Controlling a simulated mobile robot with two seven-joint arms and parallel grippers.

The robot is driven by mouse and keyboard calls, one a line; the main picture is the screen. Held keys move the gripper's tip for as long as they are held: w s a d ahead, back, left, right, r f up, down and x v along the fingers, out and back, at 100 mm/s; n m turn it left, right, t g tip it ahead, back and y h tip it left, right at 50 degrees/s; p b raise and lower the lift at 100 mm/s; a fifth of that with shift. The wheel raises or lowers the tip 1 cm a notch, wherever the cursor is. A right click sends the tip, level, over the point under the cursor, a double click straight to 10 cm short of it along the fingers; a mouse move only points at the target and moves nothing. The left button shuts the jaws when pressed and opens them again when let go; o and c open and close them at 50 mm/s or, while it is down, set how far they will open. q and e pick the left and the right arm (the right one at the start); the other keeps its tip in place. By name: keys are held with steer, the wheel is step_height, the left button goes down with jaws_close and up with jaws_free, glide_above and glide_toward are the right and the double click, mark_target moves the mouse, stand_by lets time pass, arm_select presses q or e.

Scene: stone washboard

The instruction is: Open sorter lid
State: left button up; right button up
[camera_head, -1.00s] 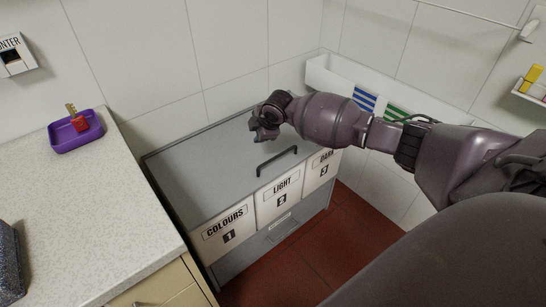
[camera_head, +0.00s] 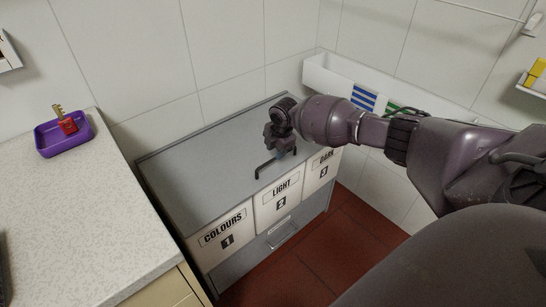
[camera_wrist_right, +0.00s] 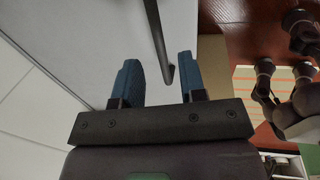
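The sorter's flat grey lid (camera_head: 200,165) lies shut over the three labelled compartments. Its dark bar handle (camera_head: 264,169) is near the front edge, and my right gripper (camera_head: 281,150) hides part of it. In the right wrist view the handle (camera_wrist_right: 156,42) runs between my two blue fingertips (camera_wrist_right: 159,72), which stand apart. Its near end is close to the right finger; I cannot tell whether they touch. My right gripper is open and holds nothing. My left gripper is not in view.
White bins (camera_head: 228,233) marked colours, light and dark form the sorter's front. A counter (camera_head: 70,225) with a purple tray (camera_head: 48,143) and red-tagged key (camera_head: 66,123) stands at left. A white wall trough (camera_head: 335,80) is behind my right arm. Red floor (camera_head: 330,250) is clear in front.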

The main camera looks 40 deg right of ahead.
steer(key=shift+w+f+b, duration=0.2)
steer(key=shift+f, duration=0.7)
steer(key=shift+w+f+b, duration=0.15)
steer(key=shift+f, duration=0.7)
jaws_close()
